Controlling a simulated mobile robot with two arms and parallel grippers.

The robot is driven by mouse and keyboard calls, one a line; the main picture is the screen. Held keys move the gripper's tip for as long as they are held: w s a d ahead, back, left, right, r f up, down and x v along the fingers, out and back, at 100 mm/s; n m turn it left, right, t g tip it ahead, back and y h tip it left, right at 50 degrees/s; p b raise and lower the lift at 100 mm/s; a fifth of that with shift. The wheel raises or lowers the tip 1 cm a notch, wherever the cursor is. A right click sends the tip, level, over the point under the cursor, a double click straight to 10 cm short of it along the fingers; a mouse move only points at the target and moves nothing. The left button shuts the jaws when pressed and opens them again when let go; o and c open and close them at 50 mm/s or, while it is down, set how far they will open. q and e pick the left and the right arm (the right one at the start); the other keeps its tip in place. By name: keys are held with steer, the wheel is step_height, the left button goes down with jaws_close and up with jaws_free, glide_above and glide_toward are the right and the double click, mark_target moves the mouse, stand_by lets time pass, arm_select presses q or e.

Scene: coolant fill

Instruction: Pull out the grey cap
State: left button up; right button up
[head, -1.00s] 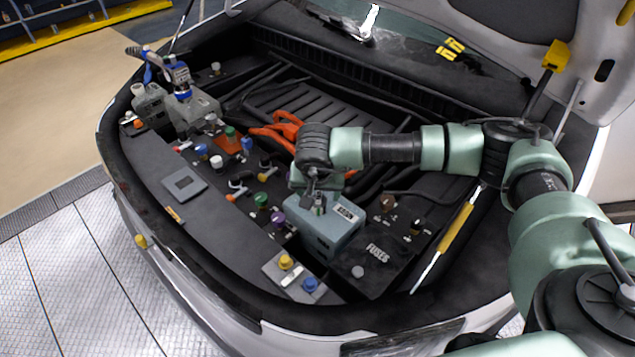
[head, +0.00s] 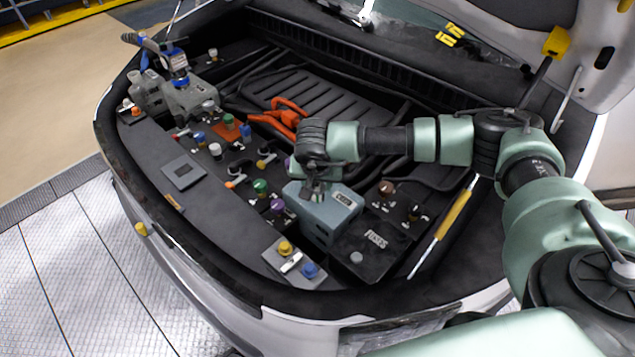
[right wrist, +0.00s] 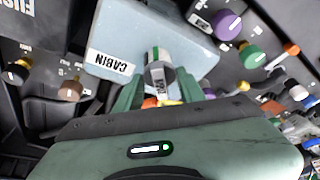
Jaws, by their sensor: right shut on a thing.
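The grey cap (right wrist: 158,72), with a pale and green band, is on the blue-grey box labelled CABIN (right wrist: 140,30). In the head view the box (head: 330,222) sits near the front right of the car's open compartment. My right gripper (right wrist: 160,84) is shut on the cap, one green finger on each side. In the head view my right gripper (head: 318,192) is over the box top and largely hides the cap. I cannot tell whether the cap is still fully seated. My left gripper is not in view.
A purple cap (head: 278,206) and a green cap (head: 260,187) stand left of the box. A FUSES cover (head: 375,243) lies to its right. Yellow (head: 285,248) and blue (head: 309,270) caps are in front. Orange cables (head: 285,115) lie behind.

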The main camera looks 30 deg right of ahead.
steer(key=shift+n+t+y+b, duration=0.3)
steer(key=shift+n+y+b, duration=0.35)
steer(key=shift+n, duration=0.95)
steer(key=shift+d, duration=0.1)
steer(key=shift+n+y+b, duration=0.25)
steer(key=shift+n+b, duration=0.1)
steer(key=shift+n, duration=0.35)
steer(key=shift+n+y, duration=0.3)
steer(key=shift+n, duration=0.6)
steer(key=n+y+b, duration=0.1)
steer(key=n, duration=0.2)
steer(key=shift+d, duration=0.15)
steer(key=shift+r, duration=0.45)
